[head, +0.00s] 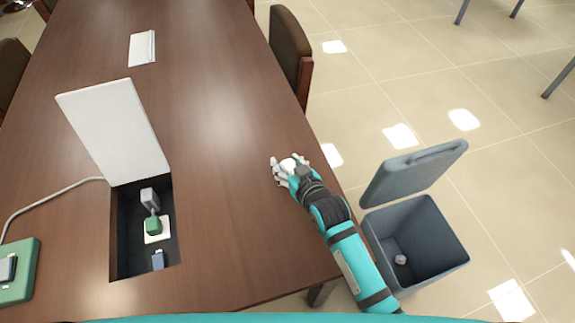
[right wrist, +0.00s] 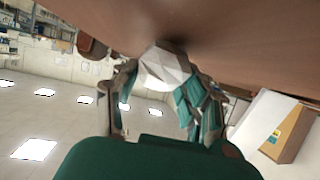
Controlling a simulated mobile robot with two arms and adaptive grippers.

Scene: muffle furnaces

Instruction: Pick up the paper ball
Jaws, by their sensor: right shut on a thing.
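The white, faceted paper ball (right wrist: 165,68) is between the fingers of my right gripper (right wrist: 155,92) in the right wrist view. In the head view the paper ball (head: 290,164) shows as a small white lump at the tip of my right gripper (head: 285,168). The gripper is shut on it, close to the right edge of the brown table (head: 225,150). The wrist view shows the ball very near the table top; I cannot tell whether it touches. My left gripper is not in view.
A grey bin (head: 418,240) with its lid (head: 412,172) raised stands on the floor right of the table, a small pale lump (head: 400,259) inside. The table has an open socket box (head: 125,262) with raised white lid (head: 113,130), a green box (head: 18,275) and a chair (head: 290,50) alongside.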

